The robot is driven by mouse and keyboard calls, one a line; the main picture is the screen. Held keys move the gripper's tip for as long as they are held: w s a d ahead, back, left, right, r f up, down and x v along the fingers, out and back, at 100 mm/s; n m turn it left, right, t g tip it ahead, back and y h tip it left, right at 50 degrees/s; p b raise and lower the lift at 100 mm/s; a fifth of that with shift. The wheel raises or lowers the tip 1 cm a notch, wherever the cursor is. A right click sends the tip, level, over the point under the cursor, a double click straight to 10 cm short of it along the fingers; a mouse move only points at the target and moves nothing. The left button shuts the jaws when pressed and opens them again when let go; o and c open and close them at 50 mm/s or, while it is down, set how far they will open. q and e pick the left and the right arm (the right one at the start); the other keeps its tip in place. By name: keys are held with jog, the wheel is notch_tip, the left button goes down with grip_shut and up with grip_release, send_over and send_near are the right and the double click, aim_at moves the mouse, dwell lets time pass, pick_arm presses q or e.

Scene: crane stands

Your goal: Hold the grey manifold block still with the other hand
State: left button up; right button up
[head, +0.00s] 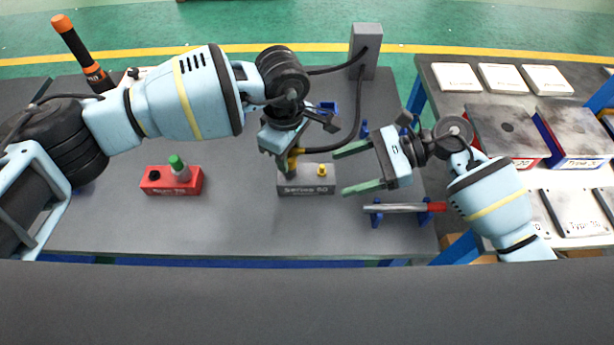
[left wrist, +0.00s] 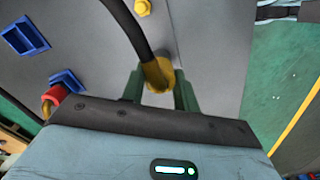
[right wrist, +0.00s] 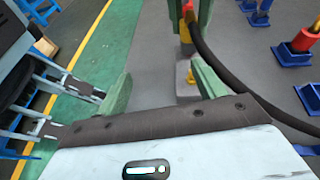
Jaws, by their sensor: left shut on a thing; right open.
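The grey manifold block (head: 306,188) sits on the dark table, with lettering on its front and a yellow fitting (head: 322,170) on its right part. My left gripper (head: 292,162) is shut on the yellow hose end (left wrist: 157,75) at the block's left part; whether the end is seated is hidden. My right gripper (head: 358,169) is open at the block's right end, its green fingers pointing left towards it. In the right wrist view, part of the block (right wrist: 186,90) shows between and beyond the fingers, with no clear contact.
A black hose (head: 357,115) runs from the grey post (head: 365,45) to the hose end. A red block (head: 155,180) with a green-topped piece stands left. A grey-and-red rod (head: 400,208) rests on blue stands close below my right gripper. A side table (head: 440,75) holds trays and plates.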

aim_at(334, 177)
jog(key=w+d+f+h, duration=0.1)
jog(key=w+d+f+m+t, duration=0.1)
jog(key=d, duration=0.1)
jog(key=w+d+f+h, duration=0.1)
jog(key=w+d, duration=0.1)
jog(key=shift+f+m+t+h, duration=0.3)
jog(key=shift+m, duration=0.1)
jog(key=shift+x, duration=4.45)
jog(key=c, duration=1)
